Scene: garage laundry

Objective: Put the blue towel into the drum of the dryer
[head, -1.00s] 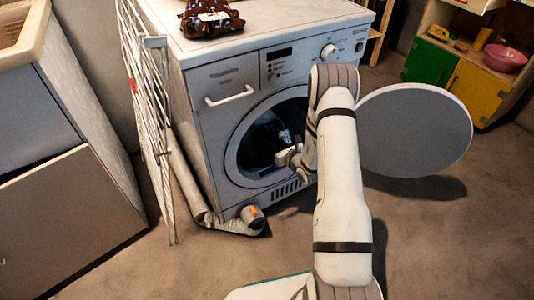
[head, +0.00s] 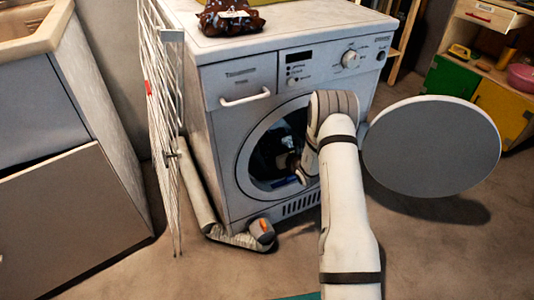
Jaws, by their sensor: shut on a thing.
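The dryer (head: 225,135) is the white front-loading machine, and its round door (head: 432,146) stands swung open to the right. The dark drum opening (head: 262,160) faces me. My gripper (head: 297,168) is at the right part of the opening, partly inside and partly covered by my own arm. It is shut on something. A small dark bluish patch (head: 284,183) shows low in the opening beside the gripper and seems to be the blue towel. Most of the towel is hidden in the dark or behind the arm.
A drying rack (head: 158,110) leans at the dryer's left side. A grey bottle-like object with an orange mark (head: 262,231) lies on the floor in front. A cabinet (head: 70,190) stands at the left, coloured shelves (head: 445,80) at the back right. A brown bundle (head: 230,17) lies on top.

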